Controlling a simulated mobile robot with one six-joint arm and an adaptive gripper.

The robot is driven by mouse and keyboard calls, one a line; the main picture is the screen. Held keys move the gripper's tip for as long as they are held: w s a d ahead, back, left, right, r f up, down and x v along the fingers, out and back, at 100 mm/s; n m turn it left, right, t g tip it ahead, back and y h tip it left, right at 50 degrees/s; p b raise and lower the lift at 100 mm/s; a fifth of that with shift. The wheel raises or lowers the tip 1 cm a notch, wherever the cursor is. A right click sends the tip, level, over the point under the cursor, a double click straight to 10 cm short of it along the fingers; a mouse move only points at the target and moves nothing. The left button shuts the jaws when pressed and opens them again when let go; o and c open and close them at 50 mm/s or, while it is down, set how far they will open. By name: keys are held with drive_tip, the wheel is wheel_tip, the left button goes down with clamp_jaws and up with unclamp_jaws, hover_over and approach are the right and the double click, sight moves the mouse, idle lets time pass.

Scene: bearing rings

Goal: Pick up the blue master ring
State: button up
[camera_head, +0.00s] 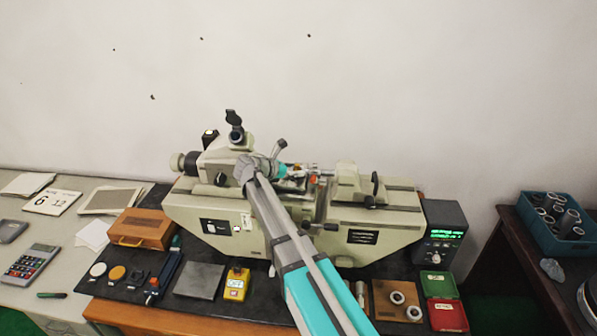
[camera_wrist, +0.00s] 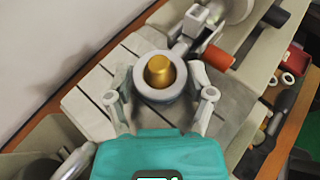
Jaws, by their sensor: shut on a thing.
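My gripper (camera_wrist: 160,88) is shut on a grey ring (camera_wrist: 140,91) on the grooved metal stage (camera_wrist: 88,100) of the measuring machine. A brass-coloured round piece (camera_wrist: 159,71) stands in the middle of the ring. The fingers are on the left and right sides of the ring. The ring looks grey here; I cannot make out blue on it. In the head view my gripper (camera_head: 297,172) reaches over the middle of the machine (camera_head: 345,222), and the ring cannot be made out there.
An orange-tipped spindle (camera_wrist: 218,57) is close to the right finger. Rings (camera_head: 397,297) sit on a wooden board at front right, beside green and red boxes (camera_head: 445,312). A blue crate (camera_head: 540,240) of several rings stands at far right. The wall is close behind.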

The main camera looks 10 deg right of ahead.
drive_tip(key=shift+r, duration=0.2)
wheel_tip(320, 180, up, 2)
drive_tip(key=p, duration=0.2)
drive_tip(key=shift+r+p, duration=0.1)
drive_tip(key=shift+p, duration=0.2)
drive_tip(key=s+a+r+p, duration=0.3)
drive_tip(key=s+r+p, duration=0.7)
drive_tip(key=s, duration=0.3)
drive_tip(key=shift+s+a+r, duration=0.2)
drive_tip(key=shift+s, duration=0.1)
